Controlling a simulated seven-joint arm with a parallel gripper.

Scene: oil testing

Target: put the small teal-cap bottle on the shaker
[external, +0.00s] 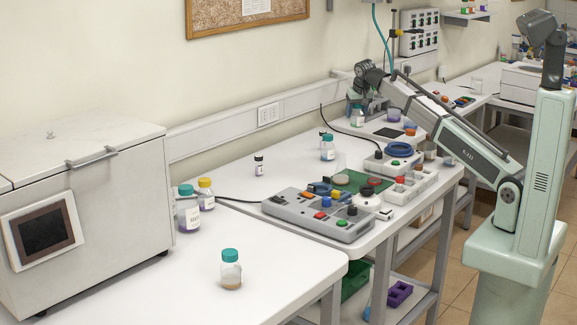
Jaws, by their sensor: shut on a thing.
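My gripper (356,107) is at the far back of the bench, shut on a small bottle (357,119) with a teal-green cap. The bottle looks upright; the fingers and their exact grip are small and partly hidden. Just right of it is a low white device with a dark flat plate (387,133), which may be the shaker; I cannot tell for certain. Whether the bottle touches this device is unclear. Other teal-cap bottles stand on the bench: one (327,149) near the wall, a large one (188,213) by the white cabinet, and one (231,272) in front.
A white device with a blue ring (398,149) stands in front of the dark-plated one. A grey console (318,217) with coloured knobs and a green mat (362,181) fill the middle. A yellow-cap bottle (206,196) stands left. The front bench is mostly clear.

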